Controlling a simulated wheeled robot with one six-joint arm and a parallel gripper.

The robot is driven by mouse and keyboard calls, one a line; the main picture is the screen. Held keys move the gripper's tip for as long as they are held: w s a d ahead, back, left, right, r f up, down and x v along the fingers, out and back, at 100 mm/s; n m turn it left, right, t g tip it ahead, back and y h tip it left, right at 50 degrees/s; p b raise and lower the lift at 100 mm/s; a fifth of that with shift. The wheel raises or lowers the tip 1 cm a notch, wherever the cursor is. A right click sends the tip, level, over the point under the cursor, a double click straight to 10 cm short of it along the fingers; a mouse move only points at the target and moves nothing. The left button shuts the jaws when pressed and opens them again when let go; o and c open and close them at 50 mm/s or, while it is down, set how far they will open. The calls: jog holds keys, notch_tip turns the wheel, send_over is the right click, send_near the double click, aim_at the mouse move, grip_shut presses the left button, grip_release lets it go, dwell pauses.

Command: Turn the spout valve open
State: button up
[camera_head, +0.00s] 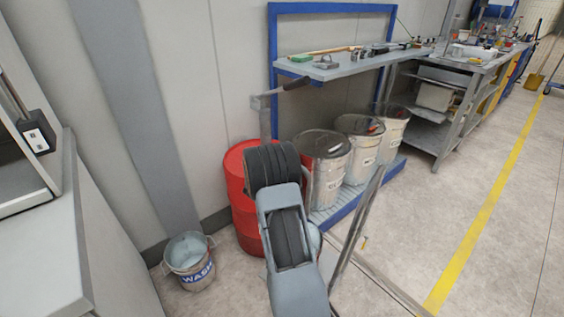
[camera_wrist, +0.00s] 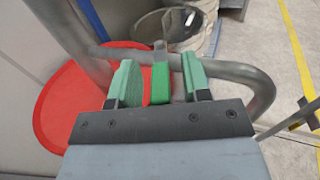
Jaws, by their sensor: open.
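In the wrist view, my gripper (camera_wrist: 159,72) is open, with one pale green finger pad on each side. A bright green handle (camera_wrist: 160,88), which looks like the spout valve's lever, stands between the pads, with clear gaps on both sides. A grey metal stub shows at the handle's far end. A bent grey pipe (camera_wrist: 262,88) runs behind the handle and curves down at the right. In the head view, my arm covers the gripper and the valve.
A red drum (camera_head: 240,180) stands behind my arm; its red top (camera_wrist: 62,110) shows in the wrist view. A wash bucket (camera_head: 190,262) is left on the floor. Several pale drums (camera_head: 322,165) stand on a blue-edged platform below a shelf (camera_head: 345,64).

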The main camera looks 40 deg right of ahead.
jog(key=p+v, duration=0.1)
jog(key=v, duration=1.2)
jog(key=shift+a+p, duration=0.3)
jog(key=shift+a, duration=0.05)
